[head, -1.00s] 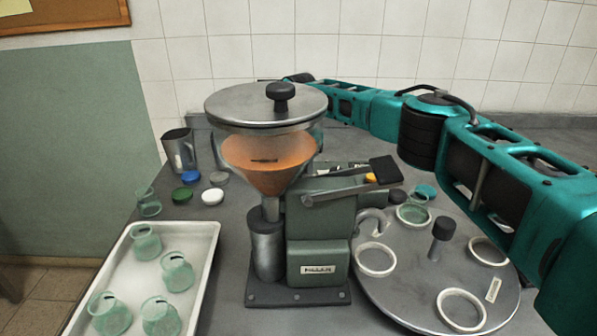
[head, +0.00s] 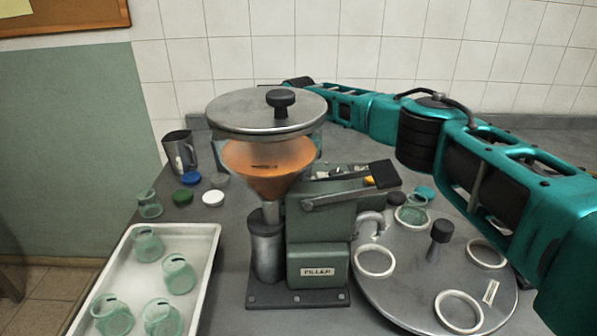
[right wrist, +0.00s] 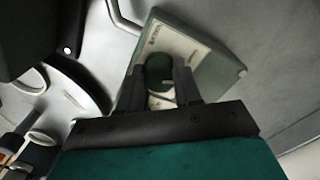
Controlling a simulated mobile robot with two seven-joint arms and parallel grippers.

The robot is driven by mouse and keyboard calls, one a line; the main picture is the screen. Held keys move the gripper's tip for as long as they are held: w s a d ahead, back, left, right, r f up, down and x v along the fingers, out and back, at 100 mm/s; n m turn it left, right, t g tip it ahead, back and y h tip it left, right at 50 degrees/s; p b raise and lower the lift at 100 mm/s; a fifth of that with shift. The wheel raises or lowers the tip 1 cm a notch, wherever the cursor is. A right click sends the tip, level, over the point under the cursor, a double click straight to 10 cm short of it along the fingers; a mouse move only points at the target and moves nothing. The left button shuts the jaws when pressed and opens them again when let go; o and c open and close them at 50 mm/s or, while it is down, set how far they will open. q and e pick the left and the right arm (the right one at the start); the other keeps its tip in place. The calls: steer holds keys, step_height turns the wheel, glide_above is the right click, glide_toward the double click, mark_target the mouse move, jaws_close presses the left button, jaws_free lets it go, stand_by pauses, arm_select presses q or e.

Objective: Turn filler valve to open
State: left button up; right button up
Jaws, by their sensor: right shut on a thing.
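The grey-green filler (head: 318,247) stands upright at the middle of the bench in the head view, with an orange-filled funnel (head: 268,172) under a round lid. The label is too blurred to read. In the head view my right arm reaches behind the filler, and the funnel and lid hide most of the hand. My left gripper is out of view.
A round turntable (head: 410,285) with several white rings and a green jar (head: 411,216) stands on the right. A tray (head: 207,245) of green jars is on the left. A metal jug (head: 180,152) and loose caps lie behind it.

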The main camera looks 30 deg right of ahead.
steer(key=m+p, duration=0.1)
steer(key=m, duration=0.2)
steer(key=shift+m, duration=0.4)
steer(key=m, duration=0.3)
steer(key=shift+m, duration=0.3)
steer(key=m, duration=0.6)
steer(key=shift+p, duration=0.4)
steer(key=shift+m, duration=0.4)
steer(key=o, duration=1)
steer(key=shift+o, duration=0.2)
step_height(320, 180, up, 13)
steer(key=shift+b, duration=0.3)
steer(key=shift+s+f, duration=0.1)
